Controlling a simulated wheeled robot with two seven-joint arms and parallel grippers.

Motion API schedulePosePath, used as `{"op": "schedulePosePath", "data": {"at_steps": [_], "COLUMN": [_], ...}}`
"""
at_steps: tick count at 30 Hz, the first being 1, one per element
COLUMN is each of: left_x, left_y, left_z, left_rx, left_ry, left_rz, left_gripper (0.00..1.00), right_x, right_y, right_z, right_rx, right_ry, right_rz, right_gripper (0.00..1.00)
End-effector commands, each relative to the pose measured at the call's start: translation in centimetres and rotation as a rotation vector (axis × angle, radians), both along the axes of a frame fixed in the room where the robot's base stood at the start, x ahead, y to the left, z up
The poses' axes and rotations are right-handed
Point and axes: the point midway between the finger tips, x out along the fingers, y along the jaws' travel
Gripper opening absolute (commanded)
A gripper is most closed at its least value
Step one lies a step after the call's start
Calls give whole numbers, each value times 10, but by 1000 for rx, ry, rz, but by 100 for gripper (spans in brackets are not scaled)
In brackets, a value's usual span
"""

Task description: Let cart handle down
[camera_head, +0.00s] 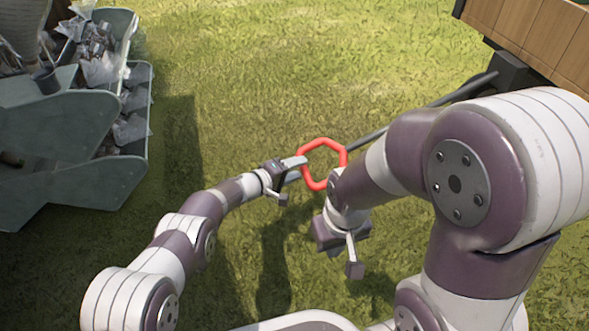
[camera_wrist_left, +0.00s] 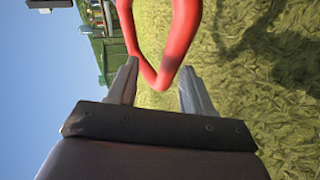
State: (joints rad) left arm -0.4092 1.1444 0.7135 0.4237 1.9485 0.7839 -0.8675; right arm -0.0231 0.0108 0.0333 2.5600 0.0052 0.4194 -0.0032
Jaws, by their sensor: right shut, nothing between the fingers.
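The cart handle is a red ring (camera_head: 341,149) at the end of a dark bar (camera_head: 440,103), which slopes up to the right towards the wooden cart (camera_head: 532,35). The ring is held clear of the grass. My left gripper (camera_head: 297,168) is at the ring's left side. In the left wrist view, the ring's corner (camera_wrist_left: 160,80) lies between the two spread fingertips (camera_wrist_left: 156,75), with a gap by the right finger. My right gripper (camera_head: 350,258) is shut and empty, below the ring and apart from it. My right arm hides part of the bar.
A grey-green stand (camera_head: 65,125) with tiered trays of wrapped items is at the left. Open grass (camera_head: 270,60) lies between it and the cart. The left wrist view also shows a green structure (camera_wrist_left: 112,60) in the distance.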

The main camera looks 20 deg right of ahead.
Motion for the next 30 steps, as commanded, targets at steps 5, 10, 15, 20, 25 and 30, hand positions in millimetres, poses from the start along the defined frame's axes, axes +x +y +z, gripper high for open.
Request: {"op": "schedulePosePath", "data": {"at_steps": [5, 10, 15, 20, 25, 30], "left_x": [-2, -14, -35, -44, -49, -49], "left_y": [5, 35, 84, 103, 112, 113], "left_z": [5, 23, 37, 31, 33, 33], "left_rx": [1, 2, 0, -1, 0, 0], "left_ry": [2, 3, 3, -2, -1, 0], "left_rz": [-1, 3, 5, 1, 1, 1], "left_gripper": [51, 51, 51, 51, 51, 51], "right_x": [0, 0, 0, 0, 0, 0], "right_y": [0, 0, 0, 0, 0, 0], "right_z": [8, 45, 85, 83, 84, 84], "right_rx": [0, 0, 0, 0, 0, 0], "right_ry": [0, 0, -1, 0, 0, 0], "right_rz": [0, 0, 0, 0, 0, 0], "right_gripper": [0, 0, 0, 0, 0, 0]}}
